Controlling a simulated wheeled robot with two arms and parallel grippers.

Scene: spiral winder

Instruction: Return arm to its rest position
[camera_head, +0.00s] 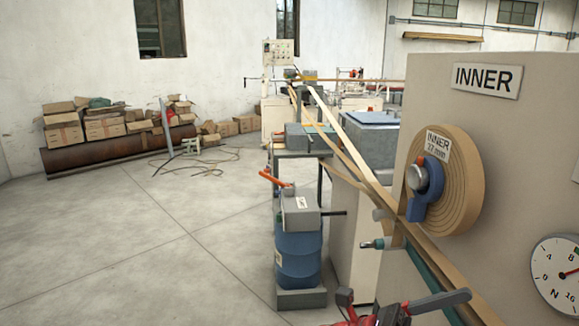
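Red and dark grey parts (390,312) show at the bottom edge, right of centre. They look like my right gripper, cut off by the frame. Two dark grey pieces spread apart there, but I cannot tell whether they are its fingers. They are below and in front of the tan paper strip (437,262), apart from the tan roll (465,190) as far as I can see. The roll hangs on a panel (540,140) marked INNER, with a blue lever (418,208) at its grey hub. My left gripper is not in view.
A blue drum (298,258) with a grey box and an orange-handled lever (272,179) stands left of the strip. A dial (560,275) is at the right edge. Boxes (68,130) and a brown pipe (95,155) lie by the wall. The left floor is mostly clear; cables lie farther back.

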